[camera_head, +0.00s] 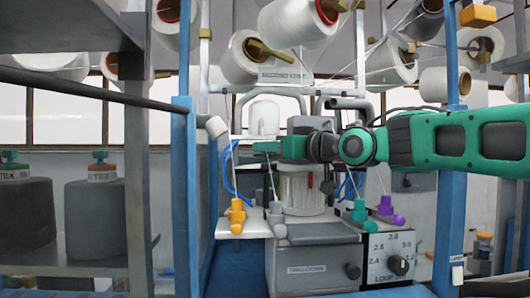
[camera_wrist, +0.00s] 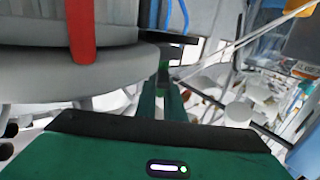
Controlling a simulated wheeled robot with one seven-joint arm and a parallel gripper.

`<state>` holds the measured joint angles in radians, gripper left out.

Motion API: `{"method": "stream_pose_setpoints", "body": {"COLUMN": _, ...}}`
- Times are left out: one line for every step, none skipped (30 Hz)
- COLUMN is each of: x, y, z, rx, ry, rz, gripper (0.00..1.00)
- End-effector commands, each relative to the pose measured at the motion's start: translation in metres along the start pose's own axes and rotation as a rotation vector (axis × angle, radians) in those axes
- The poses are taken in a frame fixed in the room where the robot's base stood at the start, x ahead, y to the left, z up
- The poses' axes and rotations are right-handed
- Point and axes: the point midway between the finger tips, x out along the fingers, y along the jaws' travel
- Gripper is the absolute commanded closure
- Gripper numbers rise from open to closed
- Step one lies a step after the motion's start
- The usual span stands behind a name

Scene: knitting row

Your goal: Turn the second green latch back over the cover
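My gripper (camera_head: 266,147) reaches in from the right in the head view, its green fingers pointing left above the ribbed white cylinder of the knitting machine (camera_head: 303,190). In the wrist view, my gripper (camera_wrist: 162,88) has its two green fingers close together beside a grey round rim (camera_wrist: 60,78). A small dark green piece (camera_wrist: 163,74) shows at the fingertips; I cannot tell whether it is a latch or whether they hold it. A red strip (camera_wrist: 81,30) crosses the round part, and a red mark shows on the cylinder in the head view (camera_head: 310,180). No green latch is clearly distinguishable.
Yellow (camera_head: 236,215), grey (camera_head: 277,219), teal (camera_head: 360,211) and purple (camera_head: 385,207) fittings stand around the machine's front. Below are a grey box (camera_head: 312,262) and a dial (camera_head: 398,264). Blue posts (camera_head: 184,200) flank it. Yarn cones (camera_head: 295,20) hang above.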

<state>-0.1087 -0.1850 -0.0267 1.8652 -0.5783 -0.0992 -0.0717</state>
Motion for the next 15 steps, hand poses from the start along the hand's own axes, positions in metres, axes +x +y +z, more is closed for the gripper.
{"method": "stream_pose_setpoints", "body": {"x": -0.0012, "y": 0.0056, "z": 0.0002, "rx": 0.0, "ry": 0.0, "rz": 0.011, "gripper": 0.87}}
{"method": "stream_pose_setpoints", "body": {"x": -0.0011, "y": 0.0054, "z": 0.0002, "rx": 0.0, "ry": 0.0, "rz": 0.011, "gripper": 0.8}}
{"method": "stream_pose_setpoints", "body": {"x": -0.001, "y": 0.0049, "z": 0.0001, "rx": 0.0, "ry": 0.0, "rz": 0.01, "gripper": 0.7}}
{"method": "stream_pose_setpoints", "body": {"x": -0.0009, "y": 0.0045, "z": 0.0001, "rx": 0.0, "ry": 0.0, "rz": 0.009, "gripper": 0.7}}
{"method": "stream_pose_setpoints", "body": {"x": -0.0008, "y": 0.0041, "z": 0.0001, "rx": 0.0, "ry": 0.0, "rz": 0.008, "gripper": 0.7}}
{"method": "stream_pose_setpoints", "body": {"x": -0.0008, "y": 0.0037, "z": 0.0001, "rx": 0.0, "ry": 0.0, "rz": 0.007, "gripper": 0.7}}
{"method": "stream_pose_setpoints", "body": {"x": -0.0007, "y": 0.0034, "z": 0.0001, "rx": 0.0, "ry": 0.0, "rz": 0.007, "gripper": 0.7}}
{"method": "stream_pose_setpoints", "body": {"x": -0.0007, "y": 0.0032, "z": 0.0001, "rx": 0.0, "ry": 0.0, "rz": 0.006, "gripper": 0.7}}
{"method": "stream_pose_setpoints", "body": {"x": -0.0006, "y": 0.0029, "z": 0.0001, "rx": 0.0, "ry": 0.0, "rz": 0.006, "gripper": 0.7}}
{"method": "stream_pose_setpoints", "body": {"x": -0.0005, "y": 0.0027, "z": 0.0001, "rx": 0.0, "ry": 0.0, "rz": 0.005, "gripper": 0.7}}
{"method": "stream_pose_setpoints", "body": {"x": -0.0006, "y": 0.0025, "z": 0.0, "rx": 0.0, "ry": 0.0, "rz": 0.005, "gripper": 0.7}}
{"method": "stream_pose_setpoints", "body": {"x": -0.0011, "y": 0.0023, "z": 0.0, "rx": 0.0, "ry": 0.0, "rz": 0.005, "gripper": 0.7}}
{"method": "stream_pose_setpoints", "body": {"x": -0.002, "y": 0.0022, "z": 0.0, "rx": 0.0, "ry": 0.0, "rz": 0.005, "gripper": 0.7}}
{"method": "stream_pose_setpoints", "body": {"x": -0.0035, "y": 0.0022, "z": 0.0, "rx": 0.0, "ry": 0.0, "rz": 0.005, "gripper": 0.7}}
{"method": "stream_pose_setpoints", "body": {"x": -0.0064, "y": 0.0022, "z": 0.0, "rx": 0.0, "ry": 0.0, "rz": 0.005, "gripper": 0.7}}
